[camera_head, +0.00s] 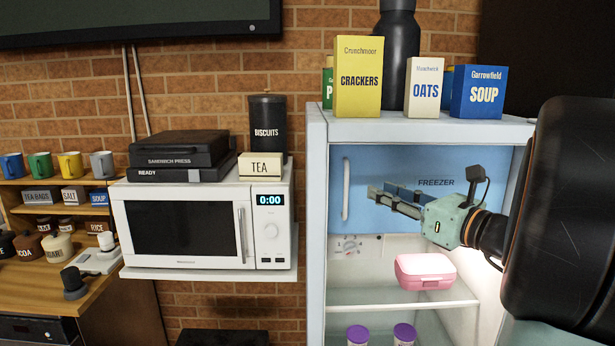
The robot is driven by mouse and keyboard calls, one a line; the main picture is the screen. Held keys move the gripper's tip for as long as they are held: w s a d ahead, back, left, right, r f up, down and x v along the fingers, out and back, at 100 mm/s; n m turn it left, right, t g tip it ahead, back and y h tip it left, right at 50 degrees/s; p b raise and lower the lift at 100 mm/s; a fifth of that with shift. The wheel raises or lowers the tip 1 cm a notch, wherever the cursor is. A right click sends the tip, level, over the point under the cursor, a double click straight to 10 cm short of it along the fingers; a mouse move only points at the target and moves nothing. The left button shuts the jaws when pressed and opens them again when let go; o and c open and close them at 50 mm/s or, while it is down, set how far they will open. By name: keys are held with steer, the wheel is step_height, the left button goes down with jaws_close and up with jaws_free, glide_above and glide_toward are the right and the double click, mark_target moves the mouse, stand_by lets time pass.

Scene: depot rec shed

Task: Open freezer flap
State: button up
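The freezer flap (400,160) is a blue panel marked FREEZER in the upper part of the open-fronted fridge (316,230). It looks shut. Its white upright handle (346,188) is at the flap's left side. My gripper (379,190) reaches in from the right, in front of the flap, with its fingers pointing left toward the handle. The two fingers look apart with nothing between them. The fingertips are a short way right of the handle and do not appear to touch it. My arm hides the flap's lower right part.
Below the flap, a pink box (425,271) sits on a glass shelf (400,299), with purple-lidded tubs (404,333) lower down. Cartons including crackers (358,78) and a dark bottle (398,45) stand on top. A microwave (205,225) is left of the fridge.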

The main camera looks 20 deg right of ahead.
mark_target(348, 178)
steer(key=x, duration=1)
steer(key=shift+s+a+p, duration=0.1)
steer(key=shift+p, duration=0.2)
jaws_close()
